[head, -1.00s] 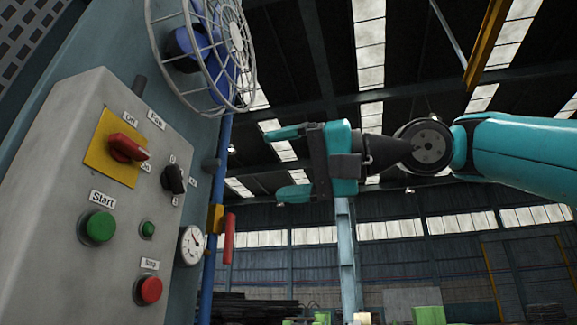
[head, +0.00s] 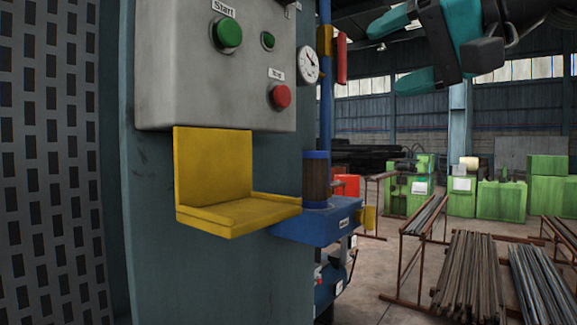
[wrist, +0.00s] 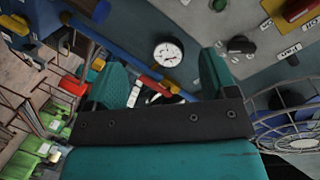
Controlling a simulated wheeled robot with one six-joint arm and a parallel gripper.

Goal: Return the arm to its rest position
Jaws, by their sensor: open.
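My gripper (head: 384,52) is at the upper right of the head view, with its two teal fingers spread apart and nothing between them. It points left, toward the side of the grey control box (head: 180,75), and is clear of it. In the wrist view my gripper (wrist: 160,68) also shows open and empty, with the white dial gauge (wrist: 168,53) and a red handle (wrist: 156,86) seen beyond its fingers. Most of my arm is outside the head view.
The control box carries a green start button (head: 228,34) and a red stop button (head: 280,96). Below are a yellow bracket (head: 212,165) and a brown drum (head: 316,180) on a blue base. The fan cage (wrist: 290,125) is near my gripper's right in the wrist view. Racks of bars (head: 470,275) stand right.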

